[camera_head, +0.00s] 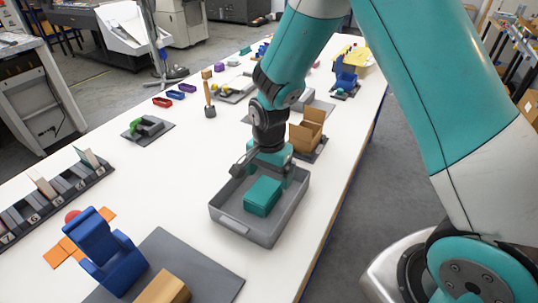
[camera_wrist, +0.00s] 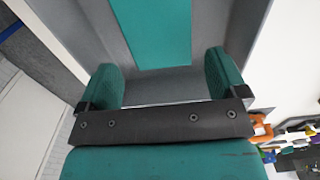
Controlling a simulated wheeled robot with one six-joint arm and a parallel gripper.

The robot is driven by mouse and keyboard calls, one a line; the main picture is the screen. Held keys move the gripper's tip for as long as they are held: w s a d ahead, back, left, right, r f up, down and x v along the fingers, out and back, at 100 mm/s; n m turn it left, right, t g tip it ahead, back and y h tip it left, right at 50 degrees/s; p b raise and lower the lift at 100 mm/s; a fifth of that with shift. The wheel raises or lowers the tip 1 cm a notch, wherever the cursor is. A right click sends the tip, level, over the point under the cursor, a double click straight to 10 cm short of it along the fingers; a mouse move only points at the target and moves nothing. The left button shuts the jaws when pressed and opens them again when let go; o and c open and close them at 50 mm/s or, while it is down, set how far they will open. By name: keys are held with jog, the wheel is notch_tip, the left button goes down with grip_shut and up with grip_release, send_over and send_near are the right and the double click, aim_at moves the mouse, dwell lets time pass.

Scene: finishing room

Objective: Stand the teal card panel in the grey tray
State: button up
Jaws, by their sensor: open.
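The grey tray (camera_head: 235,226) stands on the white table. A teal, box-like piece (camera_head: 262,196) lies in it; I cannot tell for sure that it is the teal card panel. My gripper (camera_head: 263,176) is open, low over the far end of the tray, just behind the teal piece. In the wrist view, a flat teal face (camera_wrist: 160,35) shows ahead of the spread green fingers (camera_wrist: 163,76), with grey tray floor around it. Nothing shows between the fingers. The gripper's own palm hides the lower part of that view.
A cardboard box (camera_head: 308,133) stands close behind the tray at right. A blue holder (camera_head: 106,250), a dark mat (camera_head: 210,272) and a wooden block (camera_head: 163,289) lie at front left. A numbered rack (camera_head: 52,198) is at far left. The table left of the tray is clear.

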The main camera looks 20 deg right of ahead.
aim_at(269, 182)
notch_tip(269, 182, up, 8)
jog(key=f+b, duration=0.1)
jog(key=s+a+r+n+y, duration=0.2)
jog(key=s+r+n, duration=0.4)
jog(key=s+n, duration=0.3)
jog(key=s+a+r+n+y, duration=0.2)
jog(key=s+a+r+n, duration=0.2)
jog(key=s+r+n, duration=0.3)
jog(key=s+n, duration=0.2)
jog(key=s, duration=0.3)
jog(key=shift+s+a+r, duration=0.15)
jog(key=shift+s+r, duration=0.05)
jog(key=shift+s, duration=0.1)
